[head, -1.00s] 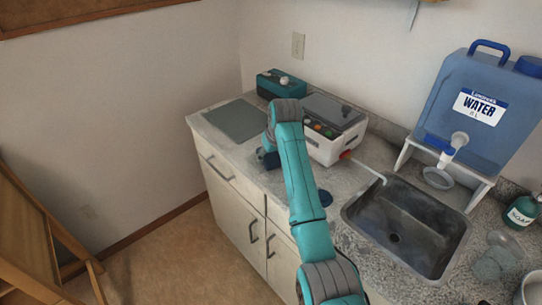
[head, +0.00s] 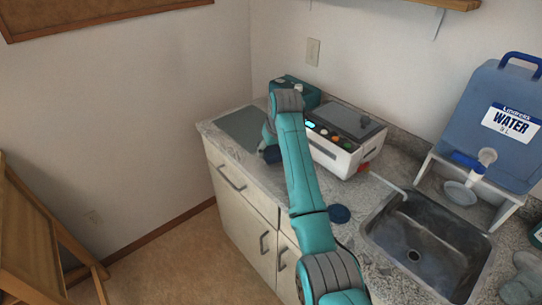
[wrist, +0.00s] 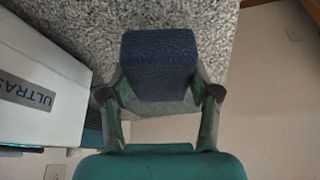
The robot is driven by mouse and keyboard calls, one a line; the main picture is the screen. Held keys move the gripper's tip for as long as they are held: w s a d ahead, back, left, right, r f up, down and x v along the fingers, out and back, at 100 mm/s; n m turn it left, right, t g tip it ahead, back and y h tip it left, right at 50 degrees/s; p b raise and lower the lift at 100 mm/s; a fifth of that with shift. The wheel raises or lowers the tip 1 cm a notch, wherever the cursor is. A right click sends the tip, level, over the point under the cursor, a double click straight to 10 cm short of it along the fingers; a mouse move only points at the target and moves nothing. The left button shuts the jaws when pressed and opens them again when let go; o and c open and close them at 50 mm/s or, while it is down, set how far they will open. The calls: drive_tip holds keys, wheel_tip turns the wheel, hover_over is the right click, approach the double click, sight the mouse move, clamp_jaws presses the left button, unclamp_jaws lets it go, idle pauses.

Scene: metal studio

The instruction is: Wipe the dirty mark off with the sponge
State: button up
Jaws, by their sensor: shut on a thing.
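My gripper (wrist: 160,94) is shut on a dark blue sponge (wrist: 160,62), with one finger on each side of it. The sponge is over the speckled grey counter (wrist: 220,25), close to its edge; I cannot tell if it touches the surface. In the head view my gripper (head: 270,152) is low at the counter's front, left of the white machine and mostly hidden behind my arm. I cannot make out the dirty mark; my arm and the sponge cover part of the counter.
The white machine (head: 335,157) stands beside my gripper, with a teal box (head: 305,92) behind it. A grey mat (head: 240,124) lies at left. A dark blue disc (head: 339,214), a sink (head: 425,245) and a water container (head: 500,130) are at right.

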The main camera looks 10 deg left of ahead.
drive_tip(key=shift+r, duration=2.55)
